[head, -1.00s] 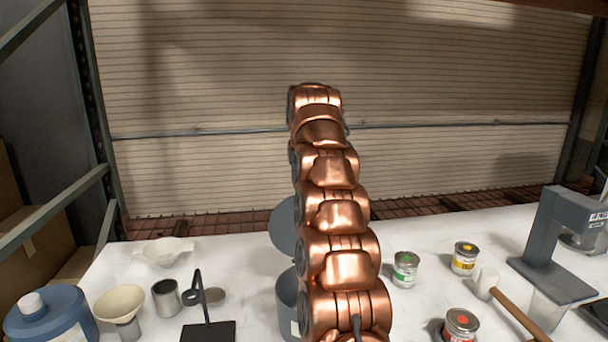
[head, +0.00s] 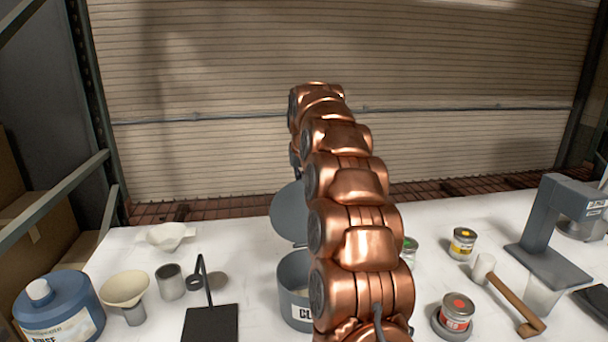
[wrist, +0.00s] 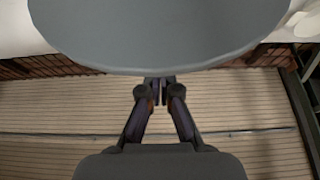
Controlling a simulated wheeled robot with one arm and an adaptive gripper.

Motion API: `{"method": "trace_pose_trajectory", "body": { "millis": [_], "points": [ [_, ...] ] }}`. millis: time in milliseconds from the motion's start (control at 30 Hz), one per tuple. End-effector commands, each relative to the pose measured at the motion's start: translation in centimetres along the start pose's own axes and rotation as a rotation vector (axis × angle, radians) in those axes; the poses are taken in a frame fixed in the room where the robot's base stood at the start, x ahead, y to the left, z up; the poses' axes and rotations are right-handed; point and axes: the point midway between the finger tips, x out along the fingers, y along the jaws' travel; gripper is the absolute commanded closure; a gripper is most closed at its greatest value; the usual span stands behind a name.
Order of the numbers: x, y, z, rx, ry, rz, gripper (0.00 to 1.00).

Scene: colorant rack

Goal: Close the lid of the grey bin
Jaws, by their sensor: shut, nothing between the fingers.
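The grey bin (head: 292,285) stands on the white table left of my arm, partly hidden behind it, with part of a label showing. Its round grey lid (head: 287,212) is open and stands raised at the bin's far side, its right part hidden by my arm. In the wrist view the lid (wrist: 160,35) fills the top middle as a large grey disc. My gripper (wrist: 158,88) is shut and empty, its fingertips at the lid's edge; I cannot tell whether they touch it. In the head view my arm hides the gripper.
Left of the bin are a black stand (head: 210,322), a metal cup (head: 170,282), a funnel (head: 124,288) and a blue jug (head: 58,308). To the right are a red-marked can (head: 456,313), a yellow-marked can (head: 462,243), a mallet (head: 512,300) and a grey dispenser (head: 550,235).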

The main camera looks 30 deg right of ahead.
Motion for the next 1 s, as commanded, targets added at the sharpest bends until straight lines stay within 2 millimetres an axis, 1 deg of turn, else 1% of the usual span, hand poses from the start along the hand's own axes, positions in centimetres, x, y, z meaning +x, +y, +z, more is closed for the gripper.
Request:
{"method": "trace_pose_trajectory", "body": {
  "millis": [100, 300, 767, 800, 900, 1000],
  "points": [
    [-0.6, 0.1, 0.4, 0.000, 0.005, 0.000, 1.00],
    [-0.6, 0.0, 1.1, 0.000, 0.001, -0.001, 1.00],
    [-0.6, 0.0, 1.4, 0.000, 0.002, -0.001, 1.00],
    [-0.2, 1.3, 0.8, 0.004, 0.004, -0.001, 1.00],
    [-0.5, 0.3, 1.3, -0.001, 0.003, -0.001, 1.00],
    [-0.6, 0.2, 1.5, 0.000, 0.010, 0.000, 1.00]
  ]
}}
